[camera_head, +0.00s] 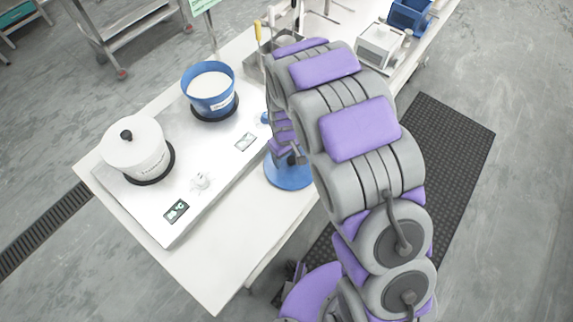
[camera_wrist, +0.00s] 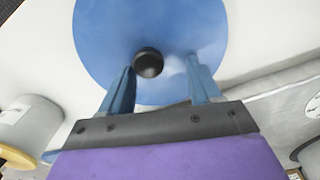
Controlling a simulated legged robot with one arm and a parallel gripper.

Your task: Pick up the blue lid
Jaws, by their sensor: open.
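The blue lid (camera_wrist: 110,45) is a round disc with a black knob (camera_wrist: 149,62) at its middle. In the head view the lid (camera_head: 288,175) lies on the white table at the right of the white appliance, partly hidden by my arm. My gripper (camera_wrist: 158,80) is open above the lid. Its two blue fingers stand either side of the knob, with gaps on both sides, and do not visibly touch it. In the head view my gripper is mostly hidden behind my arm.
The white appliance (camera_head: 215,158) bears a blue pot (camera_head: 208,92) with white contents and a white lidded pot (camera_head: 135,148). A white scale-like box (camera_head: 380,45) and a blue bin (camera_head: 410,17) stand at the far end. The near table corner (camera_head: 215,285) is clear.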

